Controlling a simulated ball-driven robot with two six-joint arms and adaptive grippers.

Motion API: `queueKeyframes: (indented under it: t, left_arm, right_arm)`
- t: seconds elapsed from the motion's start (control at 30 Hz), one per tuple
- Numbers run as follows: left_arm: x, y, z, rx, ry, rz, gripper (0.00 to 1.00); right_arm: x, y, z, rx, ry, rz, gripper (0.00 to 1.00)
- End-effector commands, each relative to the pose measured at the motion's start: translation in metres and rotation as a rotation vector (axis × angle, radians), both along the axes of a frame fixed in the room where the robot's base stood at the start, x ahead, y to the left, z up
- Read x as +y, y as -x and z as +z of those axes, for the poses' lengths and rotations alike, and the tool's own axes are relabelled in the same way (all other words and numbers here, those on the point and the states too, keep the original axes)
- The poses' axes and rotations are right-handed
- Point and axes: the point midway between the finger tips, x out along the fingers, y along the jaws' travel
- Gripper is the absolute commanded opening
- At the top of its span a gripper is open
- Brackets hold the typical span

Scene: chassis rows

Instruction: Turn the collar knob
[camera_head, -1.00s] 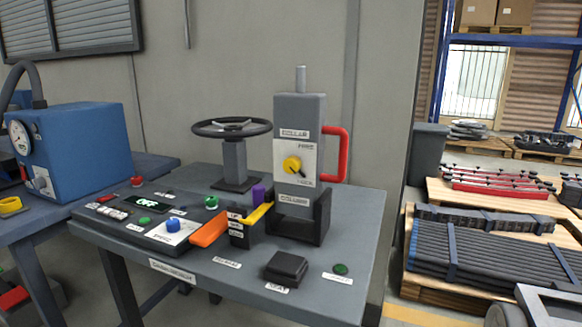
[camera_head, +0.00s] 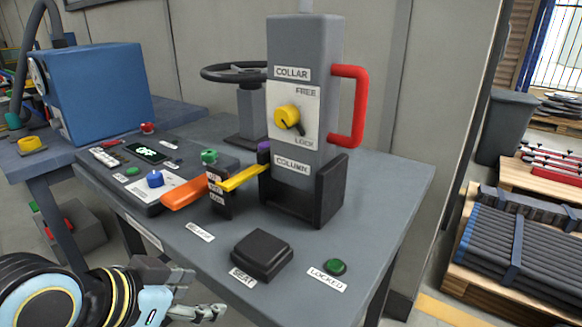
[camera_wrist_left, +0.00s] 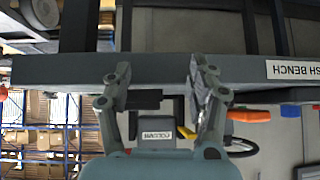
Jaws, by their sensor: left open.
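The yellow collar knob (camera_head: 287,115) sits on a white plate between the words FREE and LOCK, on the front of the upright grey column (camera_head: 304,165). Its dark pointer slants down and right, toward LOCK. My left gripper (camera_head: 196,292) is low at the front left of the bench, below and well apart from the knob. Its jaws are open and empty. In the left wrist view, the open fingers (camera_wrist_left: 162,80) face the bench edge, with the column's label (camera_wrist_left: 157,136) between them; the knob cannot be made out there. My right gripper is out of view.
The grey bench (camera_head: 385,205) carries a red handle (camera_head: 360,104) on the column's right, a black handwheel (camera_head: 238,72) behind, an orange and yellow lever (camera_head: 184,195), a black seat block (camera_head: 262,255) and a green locked lamp (camera_head: 335,267). A blue machine (camera_head: 95,90) stands left.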

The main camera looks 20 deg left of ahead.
Motion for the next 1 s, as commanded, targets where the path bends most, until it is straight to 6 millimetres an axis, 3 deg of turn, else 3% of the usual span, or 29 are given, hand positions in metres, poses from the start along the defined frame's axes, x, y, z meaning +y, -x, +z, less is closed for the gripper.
queueKeyframes:
  t: [0.2,0.5,0.6,0.77,1.0]
  left_arm:
    - [-0.021,-0.045,0.068,-0.283,0.046,-0.100,0.59]
    - [-0.031,-0.092,0.172,-0.706,0.092,-0.148,0.59]
    - [-0.030,-0.098,0.194,-0.796,0.098,-0.143,0.59]
    - [-0.033,-0.113,0.202,-0.825,0.101,-0.136,0.59]
    - [-0.050,-0.157,0.202,-0.824,0.104,-0.137,0.59]
  right_arm:
    - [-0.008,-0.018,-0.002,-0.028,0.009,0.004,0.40]
    - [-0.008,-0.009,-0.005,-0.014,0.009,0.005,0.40]
    - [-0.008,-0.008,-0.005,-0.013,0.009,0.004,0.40]
    - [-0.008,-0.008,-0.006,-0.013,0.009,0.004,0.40]
    - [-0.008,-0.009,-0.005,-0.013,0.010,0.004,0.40]
